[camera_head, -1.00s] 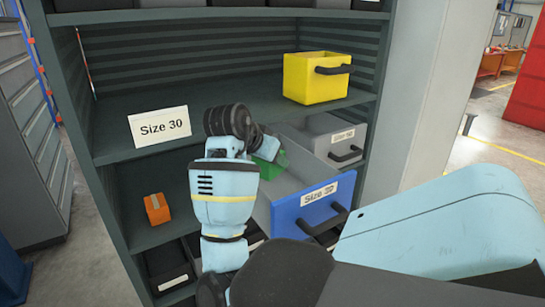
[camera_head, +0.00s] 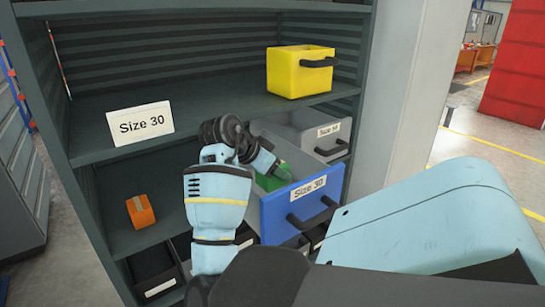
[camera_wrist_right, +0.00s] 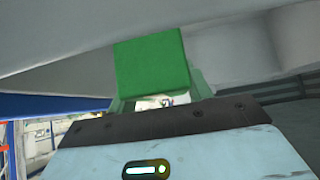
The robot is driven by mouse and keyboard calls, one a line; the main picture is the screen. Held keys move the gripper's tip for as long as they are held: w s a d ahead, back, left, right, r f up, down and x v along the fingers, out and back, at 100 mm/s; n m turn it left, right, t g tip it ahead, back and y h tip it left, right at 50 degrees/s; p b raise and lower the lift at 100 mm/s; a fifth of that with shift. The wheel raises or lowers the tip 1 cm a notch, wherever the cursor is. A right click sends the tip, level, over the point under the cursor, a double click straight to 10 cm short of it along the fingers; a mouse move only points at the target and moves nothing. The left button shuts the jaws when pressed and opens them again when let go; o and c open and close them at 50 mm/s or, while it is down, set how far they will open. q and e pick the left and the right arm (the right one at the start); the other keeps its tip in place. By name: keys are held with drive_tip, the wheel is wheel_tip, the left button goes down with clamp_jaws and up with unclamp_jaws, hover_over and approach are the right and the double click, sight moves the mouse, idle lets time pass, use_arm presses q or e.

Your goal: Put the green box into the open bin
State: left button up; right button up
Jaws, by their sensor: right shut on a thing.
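The green box (camera_head: 270,183) is held in my right gripper (camera_head: 279,171), partly hidden by it and by the bin's front. The open bin (camera_head: 297,208) is a grey drawer with a blue front labelled "Size 30", pulled out of the rack. The box appears inside the bin's opening, close behind the blue front; I cannot tell whether it touches the floor. In the right wrist view, the green box (camera_wrist_right: 152,62) sits between the fingers of my right gripper (camera_wrist_right: 157,92), with pale grey bin walls around it. My left gripper is not in view.
An orange box (camera_head: 140,211) lies on the lower shelf at left. A grey drawer (camera_head: 318,130) is behind the open bin. Dark bins (camera_head: 152,268) sit below.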

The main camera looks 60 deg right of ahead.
sight(275, 189)
drive_tip(key=shift+f, duration=2.25)
drive_tip(key=shift+f, duration=0.1)
drive_tip(key=shift+f, duration=0.1)
drive_tip(key=shift+s+a+f, duration=0.1)
drive_tip(key=shift+a+f, duration=0.1)
drive_tip(key=shift+f, duration=0.35)
drive_tip(key=o, duration=1.1)
drive_tip(key=shift+a+f, duration=0.1)
drive_tip(key=shift+f, duration=0.1)
drive_tip(key=shift+b, duration=0.3)
drive_tip(key=shift+r, duration=0.35)
drive_tip(key=v, duration=1.2)
drive_tip(key=shift+r, duration=0.6)
